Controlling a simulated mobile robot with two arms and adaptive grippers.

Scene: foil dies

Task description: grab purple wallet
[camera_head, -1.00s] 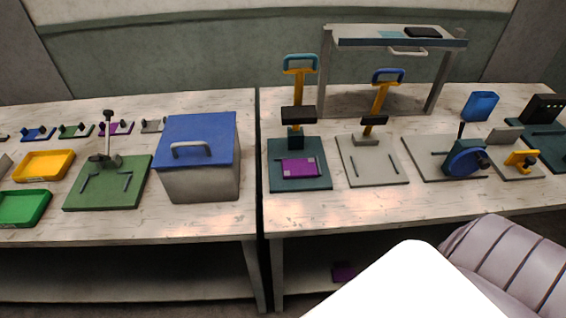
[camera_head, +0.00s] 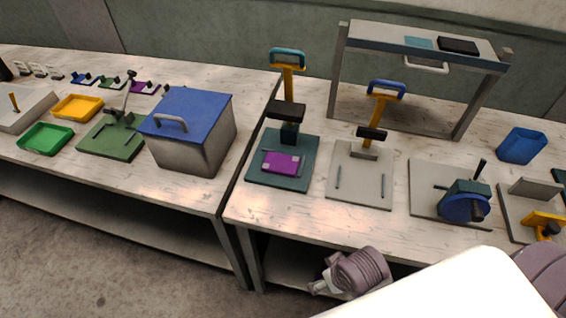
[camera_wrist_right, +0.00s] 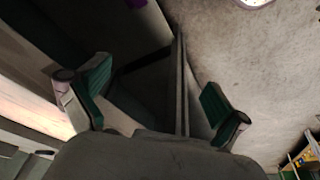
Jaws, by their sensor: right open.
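A flat purple wallet-like piece (camera_head: 281,162) with pale patches lies on the dark teal base (camera_head: 262,178) of a press on the right-hand table. A small purple patch (camera_wrist_right: 137,3) shows at the top edge of the right wrist view; I cannot tell what it belongs to. My right gripper (camera_wrist_right: 153,88) is open in the right wrist view, with nothing between its green-padded fingers. In the head view a ribbed mauve arm part of mine (camera_head: 360,271) is low at the right table's front edge, well apart from the press. My left gripper does not show.
Beside the press stand a second press with a grey base (camera_head: 345,197) and a blue-wheeled device (camera_head: 466,203). A blue-lidded box (camera_head: 195,150) stands on the left table. A raised shelf (camera_head: 425,45) is at the back. A lower shelf runs below the tables; open floor (camera_head: 75,260) lies in front.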

